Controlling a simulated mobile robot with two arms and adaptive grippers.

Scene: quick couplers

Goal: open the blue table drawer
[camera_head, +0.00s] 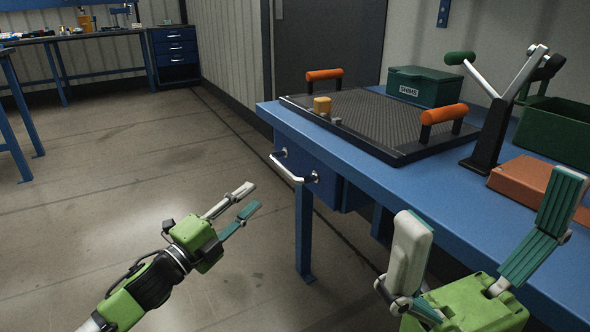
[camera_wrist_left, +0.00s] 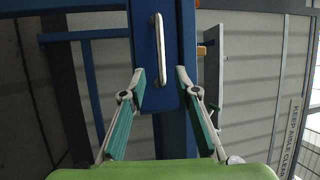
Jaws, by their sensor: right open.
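The blue table drawer (camera_head: 332,187) sits under the near left end of the blue table (camera_head: 390,185) and looks shut. Its pale bar handle (camera_head: 287,170) stands out from its front. My left gripper (camera_head: 252,196) is open and empty, to the left of and a little below the handle, apart from it. In the left wrist view the handle (camera_wrist_left: 158,48) lies beyond and between the open fingertips (camera_wrist_left: 160,76), roughly lengthwise with the view. My right gripper (camera_head: 488,205) is open and empty at the table's front edge.
On the table are a dark mesh tray (camera_head: 375,122) with orange handles, a green box (camera_head: 424,87), a lever press (camera_head: 490,135), an orange-brown block (camera_head: 525,182) and a green bin (camera_head: 556,132). A table leg (camera_head: 304,235) stands below the drawer.

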